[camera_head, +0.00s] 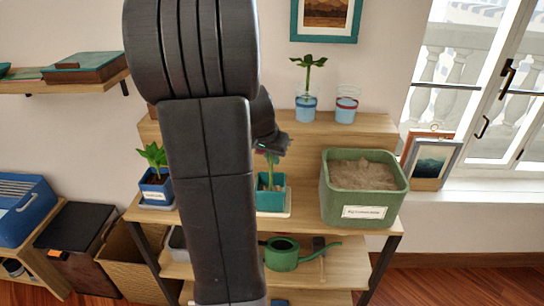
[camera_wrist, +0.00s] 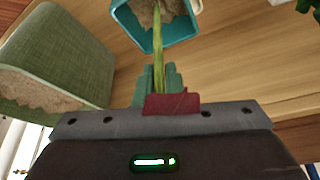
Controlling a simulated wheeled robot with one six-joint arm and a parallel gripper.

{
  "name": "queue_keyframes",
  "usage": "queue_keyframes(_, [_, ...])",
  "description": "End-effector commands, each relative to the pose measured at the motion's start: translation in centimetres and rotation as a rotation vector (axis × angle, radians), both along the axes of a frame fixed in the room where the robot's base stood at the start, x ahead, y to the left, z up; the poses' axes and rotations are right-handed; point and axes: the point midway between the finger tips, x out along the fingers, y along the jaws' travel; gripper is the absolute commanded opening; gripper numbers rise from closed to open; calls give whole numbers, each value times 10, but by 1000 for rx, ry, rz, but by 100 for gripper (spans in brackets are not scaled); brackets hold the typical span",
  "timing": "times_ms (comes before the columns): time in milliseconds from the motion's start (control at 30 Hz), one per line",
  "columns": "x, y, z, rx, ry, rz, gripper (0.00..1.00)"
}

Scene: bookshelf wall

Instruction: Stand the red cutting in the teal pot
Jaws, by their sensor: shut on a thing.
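The teal pot (camera_head: 270,198) stands on a pale saucer on the middle shelf, right of my arm. It also shows at the top of the wrist view (camera_wrist: 143,34), with brown soil inside. My gripper (camera_head: 271,153) is above the pot and shut on the green stem of the cutting (camera_head: 270,177). In the wrist view the stem (camera_wrist: 158,68) runs from my gripper (camera_wrist: 158,95) to the pot's opening, its lower end at or over the soil. A red patch, seemingly the cutting's tag (camera_wrist: 172,103), sits at the jaws. The cutting's top is hidden.
A green planter of soil (camera_head: 364,205) stands close right of the pot. A blue pot with a plant (camera_head: 155,190) is on the left. Two glasses, one blue-banded with a cutting (camera_head: 306,108) and one red-banded (camera_head: 346,109), stand behind. A green watering can (camera_head: 282,254) is below.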

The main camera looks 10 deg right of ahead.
Motion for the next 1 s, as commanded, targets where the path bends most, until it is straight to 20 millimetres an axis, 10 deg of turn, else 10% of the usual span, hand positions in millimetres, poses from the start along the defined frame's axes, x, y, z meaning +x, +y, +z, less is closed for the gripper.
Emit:
queue_keyframes(967, [0,0,-23,0,0,0,0])
queue_keyframes(1000, [0,0,-23,0,0,0,14])
